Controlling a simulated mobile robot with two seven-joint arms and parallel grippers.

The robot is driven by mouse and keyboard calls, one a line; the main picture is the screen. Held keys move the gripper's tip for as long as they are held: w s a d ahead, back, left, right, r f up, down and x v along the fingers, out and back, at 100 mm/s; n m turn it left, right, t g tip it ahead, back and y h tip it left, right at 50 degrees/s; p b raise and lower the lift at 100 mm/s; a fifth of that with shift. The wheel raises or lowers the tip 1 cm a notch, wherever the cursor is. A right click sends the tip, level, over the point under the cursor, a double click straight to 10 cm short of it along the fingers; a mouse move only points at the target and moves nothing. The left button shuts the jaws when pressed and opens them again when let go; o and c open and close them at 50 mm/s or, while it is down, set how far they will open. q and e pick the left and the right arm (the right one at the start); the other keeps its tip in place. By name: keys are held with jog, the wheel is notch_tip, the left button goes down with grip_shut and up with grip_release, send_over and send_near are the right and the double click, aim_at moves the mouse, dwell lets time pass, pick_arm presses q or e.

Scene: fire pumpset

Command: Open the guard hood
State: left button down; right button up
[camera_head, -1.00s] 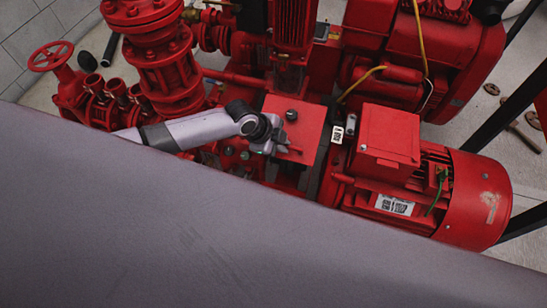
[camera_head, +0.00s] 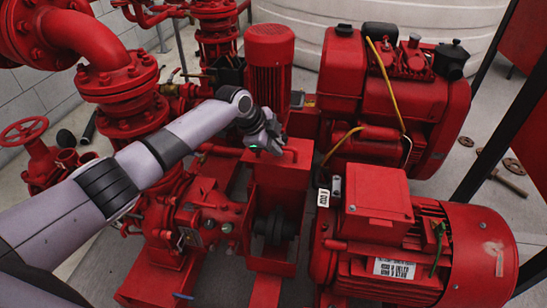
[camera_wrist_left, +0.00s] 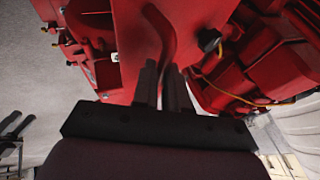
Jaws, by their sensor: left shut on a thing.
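The guard hood (camera_head: 283,180) is the red sheet-metal box between the pump and the motor in the head view. A dark coupling (camera_head: 275,228) shows below it. My left gripper (camera_head: 270,142) is at the hood's top, coming from the left. In the left wrist view, its two dark fingers (camera_wrist_left: 164,88) are shut on a bent red handle (camera_wrist_left: 163,35) on the hood's red plate (camera_wrist_left: 125,45). A black knob (camera_wrist_left: 209,40) stands to the right of the handle. The hood's exact tilt is hard to tell. My right gripper is not in view.
The red motor (camera_head: 470,250) stands to the right, with a red box (camera_head: 375,200) on it. The red engine block (camera_head: 400,100) with a yellow cable is behind. Red pump pipes (camera_head: 120,85) stand at the left.

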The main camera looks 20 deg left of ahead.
pick_arm(q)
jog(key=shift+w+f, duration=0.1)
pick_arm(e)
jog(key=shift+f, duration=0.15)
pick_arm(q)
jog(key=c, duration=1.2)
grip_release()
jog(key=shift+f, duration=0.1)
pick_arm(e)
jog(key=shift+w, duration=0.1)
